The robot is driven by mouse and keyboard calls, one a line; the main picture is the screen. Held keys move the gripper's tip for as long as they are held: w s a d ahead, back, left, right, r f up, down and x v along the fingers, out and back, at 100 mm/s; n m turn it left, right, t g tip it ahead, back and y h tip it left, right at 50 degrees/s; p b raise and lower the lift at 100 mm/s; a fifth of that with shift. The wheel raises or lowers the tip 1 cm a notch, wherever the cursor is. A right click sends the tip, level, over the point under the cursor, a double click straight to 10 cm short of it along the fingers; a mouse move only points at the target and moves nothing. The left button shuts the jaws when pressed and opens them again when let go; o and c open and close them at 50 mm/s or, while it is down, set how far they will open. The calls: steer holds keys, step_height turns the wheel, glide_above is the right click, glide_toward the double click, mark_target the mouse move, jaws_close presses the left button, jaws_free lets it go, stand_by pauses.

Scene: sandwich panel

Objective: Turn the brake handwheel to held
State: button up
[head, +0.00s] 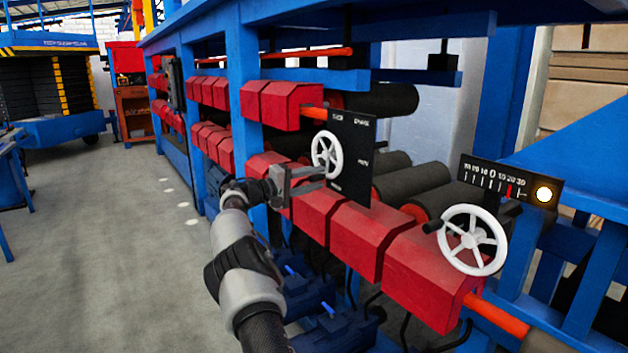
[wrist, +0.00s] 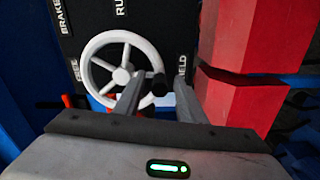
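The brake handwheel (head: 326,154) is a white spoked wheel on a black upright panel (head: 359,130). In the wrist view the handwheel (wrist: 121,75) fills the upper middle, with a black knob (wrist: 157,84) at its lower right rim. The panel (wrist: 150,40) reads BRAKE and RUN at the top, FREE at the left and HELD, partly covered, at the right. My gripper (head: 322,172) is in front of the panel, at the wheel's lower side. In the wrist view my gripper (wrist: 157,80) is open, with its fingers apart on either side of the knob. Contact cannot be told.
A second white handwheel (head: 473,240) stands at the right, below a black scale (head: 490,180) with a red pointer and a lit lamp (head: 544,194). Red housings (head: 420,270) run along the blue frame under my gripper. The floor at the left is clear.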

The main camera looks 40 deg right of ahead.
steer(key=w+a+p, duration=0.1)
steer(key=w+a, duration=0.1)
steer(key=a, duration=1.5)
steer(key=shift+a+p, duration=0.15)
steer(key=shift+p, duration=0.25)
